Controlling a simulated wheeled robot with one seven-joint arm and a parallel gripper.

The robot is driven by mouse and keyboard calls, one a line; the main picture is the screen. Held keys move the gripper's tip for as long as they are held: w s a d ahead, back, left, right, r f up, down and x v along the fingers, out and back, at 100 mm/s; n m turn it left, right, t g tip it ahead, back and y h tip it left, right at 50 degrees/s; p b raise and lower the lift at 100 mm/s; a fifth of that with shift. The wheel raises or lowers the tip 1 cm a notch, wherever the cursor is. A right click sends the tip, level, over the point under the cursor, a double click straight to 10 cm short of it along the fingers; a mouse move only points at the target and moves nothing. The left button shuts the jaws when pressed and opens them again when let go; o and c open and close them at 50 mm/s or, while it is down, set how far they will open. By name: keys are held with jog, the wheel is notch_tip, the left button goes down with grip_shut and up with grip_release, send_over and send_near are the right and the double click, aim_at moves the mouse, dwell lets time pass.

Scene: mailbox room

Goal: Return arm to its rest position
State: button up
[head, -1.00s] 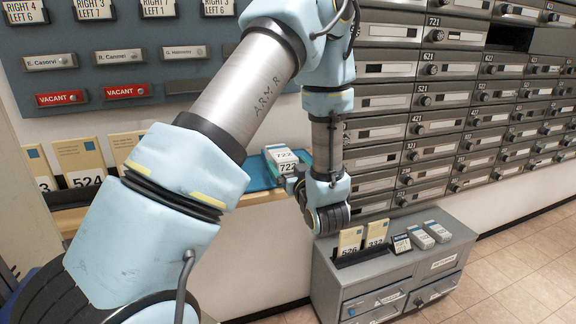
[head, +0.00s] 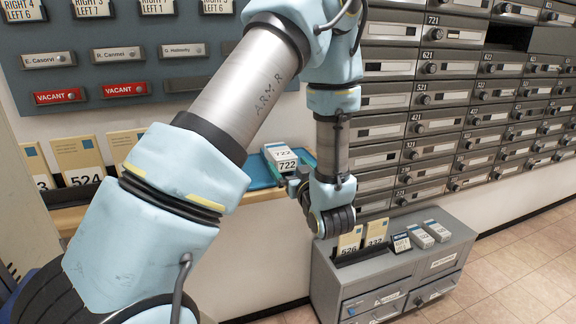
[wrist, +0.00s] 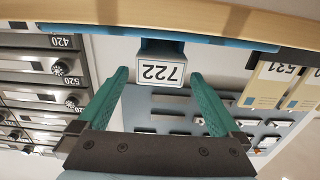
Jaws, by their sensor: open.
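My arm reaches across the middle of the head view, bent at the elbow with its wrist hanging down. My gripper (wrist: 162,95) is open and empty, with its two green fingers apart in the wrist view. In the head view the gripper's end is mostly hidden by my wrist, close to the right end of the ledge. A box labelled 722 (head: 287,166) sits on a blue tray (head: 262,184) on the ledge. In the wrist view the 722 box (wrist: 160,72) shows upside down beyond and between the fingertips; I cannot tell the exact gap.
A grey cabinet (head: 375,270) stands at the lower right with cards and small boxes on top. A mailbox wall (head: 450,95) fills the right side. Upright cards (head: 78,155) stand on the wooden ledge (head: 68,222) at left. The floor (head: 510,280) at right is clear.

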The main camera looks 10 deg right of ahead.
jog(key=s+d+b, duration=0.1)
jog(key=s, duration=0.9)
jog(key=shift+b, duration=0.3)
dwell(0.6)
jog(key=shift+d, duration=0.15)
